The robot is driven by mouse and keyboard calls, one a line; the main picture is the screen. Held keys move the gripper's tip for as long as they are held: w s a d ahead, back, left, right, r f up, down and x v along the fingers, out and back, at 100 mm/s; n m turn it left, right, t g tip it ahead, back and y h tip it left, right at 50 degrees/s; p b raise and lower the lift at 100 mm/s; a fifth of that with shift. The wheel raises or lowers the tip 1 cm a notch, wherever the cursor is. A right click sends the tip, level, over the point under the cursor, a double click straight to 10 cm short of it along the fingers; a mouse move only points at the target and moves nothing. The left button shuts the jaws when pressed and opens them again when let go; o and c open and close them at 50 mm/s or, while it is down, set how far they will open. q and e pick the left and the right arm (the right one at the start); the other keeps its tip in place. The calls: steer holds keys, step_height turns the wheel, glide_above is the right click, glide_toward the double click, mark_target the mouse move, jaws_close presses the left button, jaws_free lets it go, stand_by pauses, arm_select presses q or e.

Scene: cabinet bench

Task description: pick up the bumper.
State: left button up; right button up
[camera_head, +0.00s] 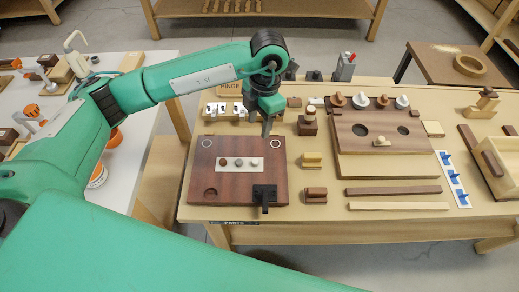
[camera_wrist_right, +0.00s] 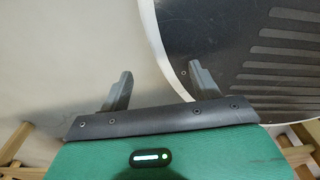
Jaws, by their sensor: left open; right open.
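A white card (camera_head: 230,163) lies on the dark brown wooden panel (camera_head: 200,180) at the left of the bench.
A black handle (camera_head: 265,195) sits at the panel's near right corner. Small wooden blocks (camera_head: 312,160) stand right of the panel. A larger board (camera_head: 385,145) with two dark round holes lies further right. A white table (camera_head: 130,155) stands at left.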

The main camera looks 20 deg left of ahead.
arm_select(q)
steer(key=p, duration=0.1)
glide_above(255, 160)
steer(key=w, duration=0.1)
step_height(255, 160, down, 8)
steer(key=shift+r, duration=0.15)
steer(key=shift+s+f+p, duration=0.25)
steer(key=shift+f+p, duration=0.25)
steer(key=shift+p, duration=0.05)
steer(key=f, duration=0.1)
steer(key=f+p, duration=0.1)
steer(key=f, duration=0.1)
steer(key=shift+s+d+f, duration=0.15)
steer(key=shift+s+f, duration=0.1)
steer(key=shift+f, duration=0.45)
arm_select(e)
steer(key=s+r, duration=0.2)
steer(key=s, duration=0.1)
steer(key=shift+s+d+r, duration=0.1)
steer(key=shift+s+d, duration=0.05)
arm_select(q)
steer(key=shift+c, duration=0.5)
steer(key=c, duration=0.8)
steer(key=shift+o, duration=0.2)
